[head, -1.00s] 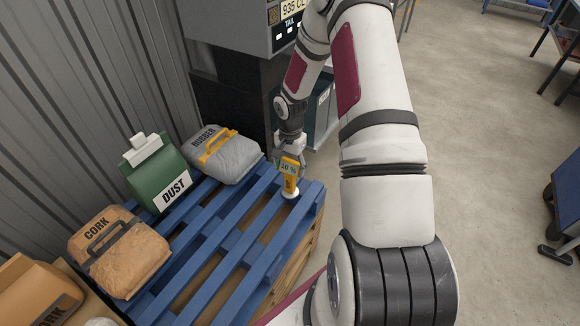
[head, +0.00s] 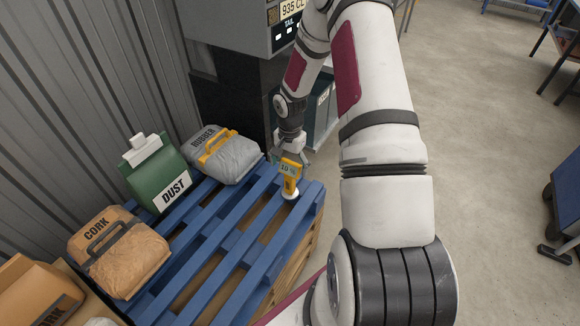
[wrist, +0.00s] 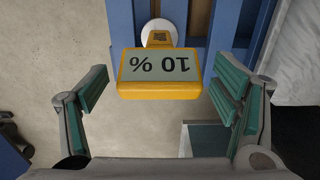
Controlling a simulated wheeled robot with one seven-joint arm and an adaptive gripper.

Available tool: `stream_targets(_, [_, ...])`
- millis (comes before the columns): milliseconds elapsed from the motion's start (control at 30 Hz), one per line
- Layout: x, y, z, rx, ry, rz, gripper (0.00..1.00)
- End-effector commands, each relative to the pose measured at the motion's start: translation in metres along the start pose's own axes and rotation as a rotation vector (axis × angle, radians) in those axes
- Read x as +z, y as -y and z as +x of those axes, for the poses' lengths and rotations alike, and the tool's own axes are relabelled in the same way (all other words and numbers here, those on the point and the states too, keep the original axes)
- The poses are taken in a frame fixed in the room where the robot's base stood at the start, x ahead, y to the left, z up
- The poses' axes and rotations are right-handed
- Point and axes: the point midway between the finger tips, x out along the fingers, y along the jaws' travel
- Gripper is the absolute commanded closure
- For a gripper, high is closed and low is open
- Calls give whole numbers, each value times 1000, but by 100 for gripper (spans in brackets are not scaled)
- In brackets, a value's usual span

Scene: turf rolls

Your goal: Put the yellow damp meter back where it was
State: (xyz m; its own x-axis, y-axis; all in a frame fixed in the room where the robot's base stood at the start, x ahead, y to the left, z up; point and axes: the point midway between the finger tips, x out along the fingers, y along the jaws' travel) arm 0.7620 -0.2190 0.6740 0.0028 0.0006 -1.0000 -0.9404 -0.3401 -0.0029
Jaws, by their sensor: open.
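The yellow damp meter (head: 289,179) stands upright at the right corner of the blue pallet (head: 232,213), on a round white base or disc (head: 290,196). Its screen reads 10 %; in the wrist view the meter (wrist: 160,93) shows from above, with the white disc (wrist: 158,30) beyond it. My gripper (head: 290,155) is just behind the meter in the head view. In the wrist view my gripper (wrist: 158,98) is open, with its green-padded fingers spread left and right, clear of the meter.
A grey RUBBER bag (head: 226,155), a green DUST container (head: 157,172) and a brown CORK bag (head: 118,252) sit along the pallet's left side. A dark machine (head: 240,30) stands behind. The pallet's middle slats are bare.

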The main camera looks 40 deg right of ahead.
Motion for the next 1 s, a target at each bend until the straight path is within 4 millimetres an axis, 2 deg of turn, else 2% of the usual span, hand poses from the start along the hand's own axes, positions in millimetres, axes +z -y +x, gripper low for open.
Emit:
stream_targets(400, [0, 0, -84, -2, -2, 1, 19])
stream_targets(767, [5, 1, -124, 2, -11, -29, 19])
stream_targets(867, [16, 1, -154, 9, -35, -96, 19])
stream_targets(1000, [46, -4, -211, 23, -78, -233, 19])
